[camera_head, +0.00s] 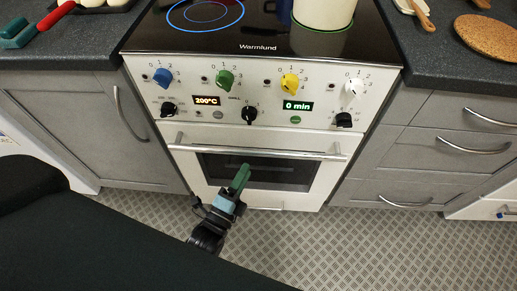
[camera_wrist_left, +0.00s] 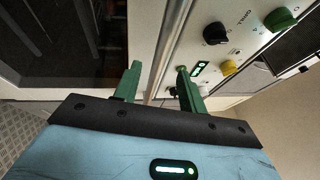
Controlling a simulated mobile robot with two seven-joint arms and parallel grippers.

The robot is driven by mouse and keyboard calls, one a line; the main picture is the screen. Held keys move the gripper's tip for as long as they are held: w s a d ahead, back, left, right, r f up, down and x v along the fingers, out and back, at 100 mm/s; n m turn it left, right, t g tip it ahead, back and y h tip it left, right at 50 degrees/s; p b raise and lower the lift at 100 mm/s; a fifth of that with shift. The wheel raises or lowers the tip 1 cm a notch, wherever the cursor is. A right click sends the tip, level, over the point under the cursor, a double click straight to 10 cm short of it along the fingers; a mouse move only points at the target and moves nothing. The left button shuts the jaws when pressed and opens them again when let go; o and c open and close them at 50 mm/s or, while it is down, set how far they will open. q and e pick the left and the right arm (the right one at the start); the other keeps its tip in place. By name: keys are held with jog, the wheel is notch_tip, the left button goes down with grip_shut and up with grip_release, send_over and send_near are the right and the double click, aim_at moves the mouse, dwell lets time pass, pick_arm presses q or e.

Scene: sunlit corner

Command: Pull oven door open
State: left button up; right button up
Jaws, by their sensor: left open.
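The white oven door (camera_head: 328,178) has a dark window and looks shut in the head view. Its long silver handle (camera_head: 280,153) runs level across the top of the door. My left gripper (camera_head: 242,176) is open, in front of the door window, with its green fingertips just below the handle in the head view. In the left wrist view, the handle bar (camera_wrist_left: 163,62) runs between the two parted green fingers (camera_wrist_left: 160,80). I cannot tell whether either finger touches it. My right gripper is not in view.
Coloured knobs and two lit displays sit on the control panel (camera_head: 260,92) above the door. A white pot (camera_head: 323,12) stands on the dark hob. Grey cabinets (camera_head: 100,125) with handles flank the oven. The patterned floor (camera_head: 370,245) in front looks clear.

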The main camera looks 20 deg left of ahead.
aim_at(256, 153)
pick_arm(q)
jog(key=x, duration=0.7)
jog(key=shift+w+d+r, duration=0.1)
jog(key=shift+w, duration=0.2)
grip_shut()
